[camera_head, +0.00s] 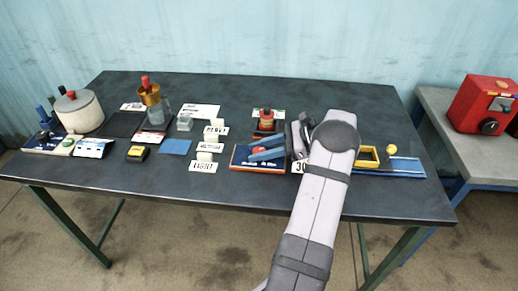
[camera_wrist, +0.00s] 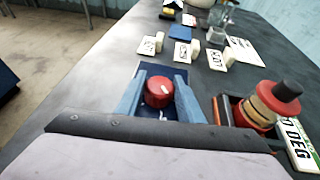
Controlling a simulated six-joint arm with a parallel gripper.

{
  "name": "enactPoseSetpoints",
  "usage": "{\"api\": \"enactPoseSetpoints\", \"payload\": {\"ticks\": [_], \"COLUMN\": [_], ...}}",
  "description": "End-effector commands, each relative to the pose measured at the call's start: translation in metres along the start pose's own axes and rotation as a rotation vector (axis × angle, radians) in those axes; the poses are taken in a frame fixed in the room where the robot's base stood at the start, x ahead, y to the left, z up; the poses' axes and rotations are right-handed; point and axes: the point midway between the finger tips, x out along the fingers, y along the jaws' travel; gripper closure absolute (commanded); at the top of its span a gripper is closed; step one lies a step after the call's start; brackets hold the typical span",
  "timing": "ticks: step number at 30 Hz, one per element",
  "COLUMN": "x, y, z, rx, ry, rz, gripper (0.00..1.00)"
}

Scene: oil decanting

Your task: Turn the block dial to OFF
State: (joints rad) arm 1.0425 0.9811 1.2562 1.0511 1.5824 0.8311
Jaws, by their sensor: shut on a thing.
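The block dial is a round red knob (camera_wrist: 160,92) with a short white mark on top, set on a dark blue panel (camera_wrist: 150,70). In the head view the panel (camera_head: 240,162) lies in front of my arm, with a little of the red knob (camera_head: 257,150) showing between the fingers. My gripper (camera_wrist: 159,96) has its two blue-grey fingers on either side of the knob, shut on it. In the head view my gripper (camera_head: 256,149) reaches in from the right, low over the panel. White lettering on the panel is partly hidden and unreadable.
A bottle with a red and black top (camera_wrist: 265,108) stands in an orange-edged holder close to my right finger in the wrist view. Several labelled cards (camera_head: 203,167) stand left of the panel.

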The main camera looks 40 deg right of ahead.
Motion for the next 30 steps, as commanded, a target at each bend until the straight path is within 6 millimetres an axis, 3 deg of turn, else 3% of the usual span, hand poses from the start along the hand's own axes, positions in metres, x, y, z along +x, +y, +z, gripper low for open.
{"api": "enactPoseSetpoints", "payload": {"ticks": [30], "x": [0.0002], "y": [-0.0003], "z": [-0.0006], "rx": [-0.127], "ry": [-0.001], "rz": [0.304], "gripper": [0.89]}}
